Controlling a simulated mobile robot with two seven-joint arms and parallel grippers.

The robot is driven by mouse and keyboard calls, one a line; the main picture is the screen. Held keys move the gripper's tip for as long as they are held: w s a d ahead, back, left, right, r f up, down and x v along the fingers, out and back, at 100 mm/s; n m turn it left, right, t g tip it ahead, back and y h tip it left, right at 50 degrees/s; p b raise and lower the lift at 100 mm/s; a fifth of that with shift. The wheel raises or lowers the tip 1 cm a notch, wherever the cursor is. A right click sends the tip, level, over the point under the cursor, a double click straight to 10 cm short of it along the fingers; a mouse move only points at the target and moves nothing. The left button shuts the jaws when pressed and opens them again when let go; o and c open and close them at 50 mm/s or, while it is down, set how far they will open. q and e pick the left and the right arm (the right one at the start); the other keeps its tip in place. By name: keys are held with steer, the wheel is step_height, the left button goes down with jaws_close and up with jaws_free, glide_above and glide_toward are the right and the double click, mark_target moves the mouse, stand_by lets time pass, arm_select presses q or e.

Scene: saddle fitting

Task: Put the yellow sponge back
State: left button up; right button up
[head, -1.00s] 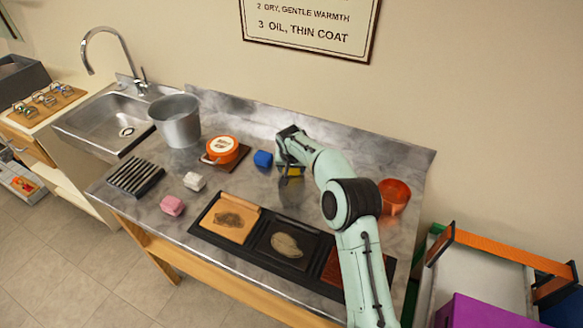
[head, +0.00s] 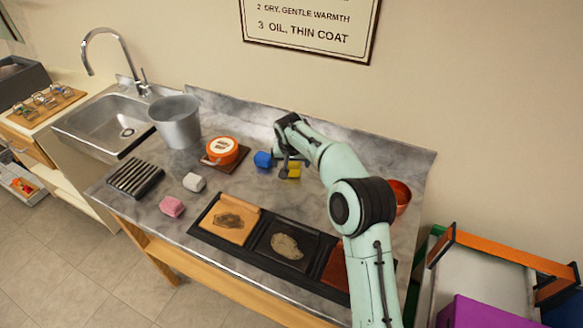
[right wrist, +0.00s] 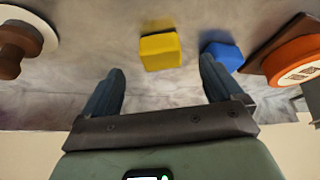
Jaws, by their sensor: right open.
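The yellow sponge (head: 294,171) lies on the metal worktop (head: 330,200), just right of a blue sponge (head: 263,159). In the head view my right gripper partly hides it. My right gripper (head: 289,164) is open and empty, close to the yellow sponge. In the right wrist view the yellow sponge (right wrist: 160,52) sits just beyond the gap between the two fingertips (right wrist: 162,68), apart from them. The blue sponge (right wrist: 221,56) is beyond the right finger in that view. My left gripper is not in view.
An orange-lidded tin (head: 222,150) stands on a dark board left of the blue sponge. White (head: 194,182) and pink (head: 171,206) sponges lie farther left. Dark trays (head: 290,243) line the front edge. The wall is close behind.

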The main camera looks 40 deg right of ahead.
steer(key=v, duration=0.5)
steer(key=shift+s+r, duration=0.1)
steer(key=shift+r, duration=0.2)
